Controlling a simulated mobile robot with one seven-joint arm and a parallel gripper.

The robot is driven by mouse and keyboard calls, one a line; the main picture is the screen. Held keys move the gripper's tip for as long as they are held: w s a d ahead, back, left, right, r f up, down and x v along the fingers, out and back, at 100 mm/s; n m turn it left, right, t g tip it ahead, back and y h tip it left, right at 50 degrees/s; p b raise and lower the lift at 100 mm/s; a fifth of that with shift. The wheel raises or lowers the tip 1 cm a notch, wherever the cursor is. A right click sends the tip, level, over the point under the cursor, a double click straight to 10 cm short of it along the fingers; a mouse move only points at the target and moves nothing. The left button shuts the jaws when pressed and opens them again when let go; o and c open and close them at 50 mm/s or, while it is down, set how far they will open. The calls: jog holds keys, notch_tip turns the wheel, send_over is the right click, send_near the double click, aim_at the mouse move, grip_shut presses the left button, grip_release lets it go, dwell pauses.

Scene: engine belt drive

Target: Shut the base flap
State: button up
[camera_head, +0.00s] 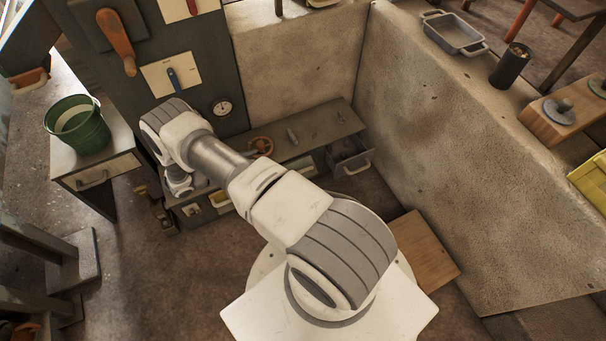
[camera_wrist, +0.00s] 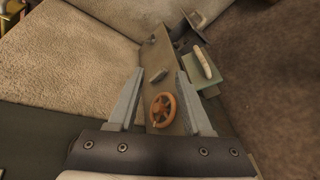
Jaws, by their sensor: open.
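In the wrist view, a greenish panel with a pale bar handle, which looks like the base flap (camera_wrist: 207,84), stands out from the front of the low bench (camera_wrist: 157,55). It appears open. In the head view my arm hides most of that part of the bench front. My gripper (camera_wrist: 161,75) is open and empty in the wrist view. Its fingers point toward the bench top, with the orange handwheel (camera_wrist: 163,110) seen between them. The flap lies beyond the right finger, apart from it. In the head view I cannot make out the fingers.
An open drawer (camera_head: 351,164) stands out at the bench's right end. A tall dark panel (camera_head: 205,60) with levers and a gauge (camera_head: 222,107) rises behind. A thick wall (camera_head: 470,150) bounds the right side. A green bucket (camera_head: 78,125) stands on the left cabinet.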

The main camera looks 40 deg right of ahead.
jog(key=n+t+h+b, duration=0.1)
jog(key=n+t+b, duration=0.1)
send_near(301, 171)
jog(key=v, duration=0.6)
jog(key=b+x, duration=0.4)
jog(key=x, duration=1.3)
jog(key=shift+d, duration=0.1)
grip_shut()
jog(key=shift+w, duration=0.15)
